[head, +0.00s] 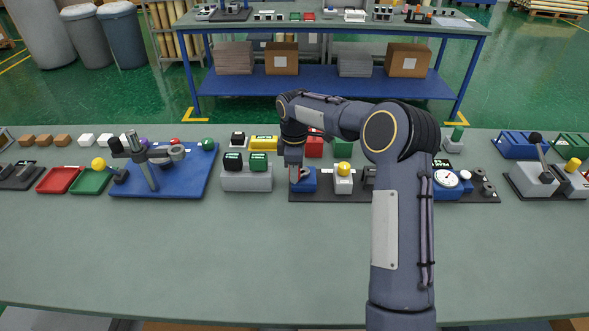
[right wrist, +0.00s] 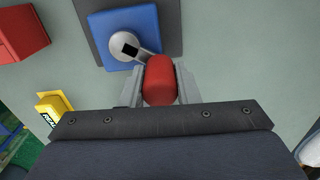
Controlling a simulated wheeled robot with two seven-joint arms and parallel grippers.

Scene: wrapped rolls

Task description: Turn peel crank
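The crank sits on a blue base block (right wrist: 155,30) and has a round grey hub (right wrist: 122,42), a short grey arm and a red handle (right wrist: 160,84). The blue base also shows in the head view (head: 308,184), at the left end of a dark board. My right gripper (head: 296,174) reaches down over it, and its own arm hides part of the crank in the head view. In the right wrist view its two fingers (right wrist: 160,74) flank the red handle closely, one on each side, with no clear gap. My left gripper is out of view.
Right of the crank on the board stand a grey block with a yellow knob (head: 344,168) and a dial gauge (head: 447,179). A red block (head: 314,148) and a yellow block (head: 264,143) are behind. A grey button box (head: 247,181) is left. The table front is clear.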

